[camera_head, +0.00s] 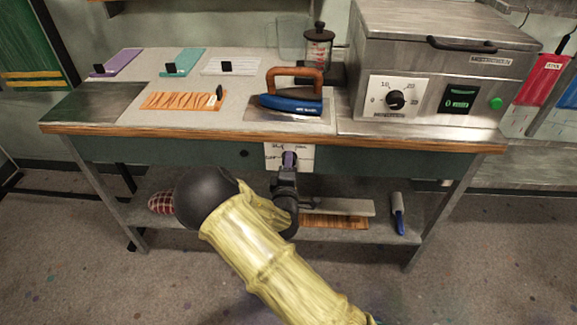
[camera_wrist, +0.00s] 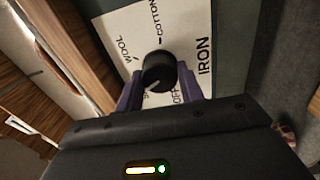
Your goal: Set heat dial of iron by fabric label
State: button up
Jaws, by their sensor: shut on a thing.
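The iron (camera_head: 292,104), blue with a brown handle, rests on a grey plate on the table top. Its dial panel (camera_head: 275,150) is white and sits on the table's front edge. In the wrist view the panel (camera_wrist: 120,20) reads IRON, COTTON, WOOL and OFF; another label is mostly hidden. My gripper (camera_head: 289,160) is at the panel, its purple fingers shut on the black heat dial (camera_wrist: 158,70) from both sides. The dial's white mark points toward the mostly hidden label, between WOOL and OFF. An orange cloth (camera_head: 180,101) with a small tag (camera_head: 219,92) lies left of the iron; its tag is unreadable.
Purple (camera_head: 115,63), teal (camera_head: 183,62) and white (camera_head: 232,66) cloths lie farther back, each with a dark tag. A metal box (camera_head: 440,60) with its own dial stands at the right, beside a glass press (camera_head: 318,50). A shelf (camera_head: 370,235) runs below the table.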

jog(key=shift+f+m+g+b, duration=0.15)
jog(key=shift+m+g+b, duration=0.15)
jog(key=shift+m+b, duration=10.3)
jog(key=m+p, duration=0.5)
jog(key=o, duration=1)
